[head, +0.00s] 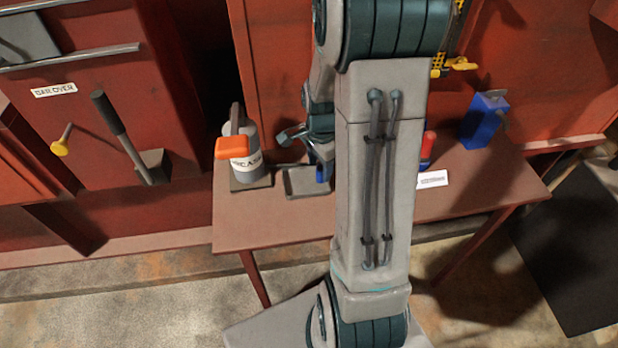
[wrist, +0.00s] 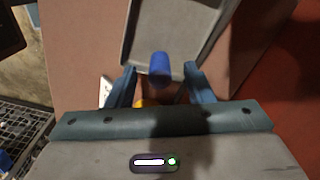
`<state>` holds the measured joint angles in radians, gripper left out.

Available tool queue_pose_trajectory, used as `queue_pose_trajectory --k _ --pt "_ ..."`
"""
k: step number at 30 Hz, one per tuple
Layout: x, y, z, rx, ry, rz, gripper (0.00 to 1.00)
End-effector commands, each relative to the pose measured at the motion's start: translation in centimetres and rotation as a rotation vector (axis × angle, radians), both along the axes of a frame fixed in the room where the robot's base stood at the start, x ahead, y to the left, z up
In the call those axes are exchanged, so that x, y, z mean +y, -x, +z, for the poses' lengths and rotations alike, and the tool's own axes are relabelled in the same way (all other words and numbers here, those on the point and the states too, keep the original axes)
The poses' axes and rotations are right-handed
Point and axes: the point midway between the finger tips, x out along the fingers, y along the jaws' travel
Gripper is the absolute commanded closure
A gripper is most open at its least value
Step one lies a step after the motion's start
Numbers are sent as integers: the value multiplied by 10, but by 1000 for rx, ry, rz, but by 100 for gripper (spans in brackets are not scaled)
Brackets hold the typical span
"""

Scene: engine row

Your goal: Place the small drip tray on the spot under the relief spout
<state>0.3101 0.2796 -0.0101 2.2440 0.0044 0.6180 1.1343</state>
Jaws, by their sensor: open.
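The small drip tray (head: 305,193) is a shallow grey tray lying on the brown table, left of my arm. In the wrist view the tray (wrist: 133,40) fills the top middle, with its blue grip (wrist: 160,68) pointing toward my gripper. My gripper (wrist: 160,76) is open, one finger on each side of the blue grip; I see gaps, so the fingers do not look closed on it. In the head view my arm hides much of my gripper. I cannot make out the relief spout or the spot under it.
A grease can (head: 245,165) with an orange part stands on the table (head: 285,225) just left of the tray. A blue object (head: 484,120) stands at the table's right, with a white label (head: 432,179) nearer my arm. A long lever (head: 120,135) sticks out at left.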

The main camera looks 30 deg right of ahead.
Motion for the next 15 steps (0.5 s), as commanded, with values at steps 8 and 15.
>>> queue_pose_trajectory --k 8,15 --pt "0 0 -14 0 0 0 53" --pt "0 0 -14 0 0 0 86"
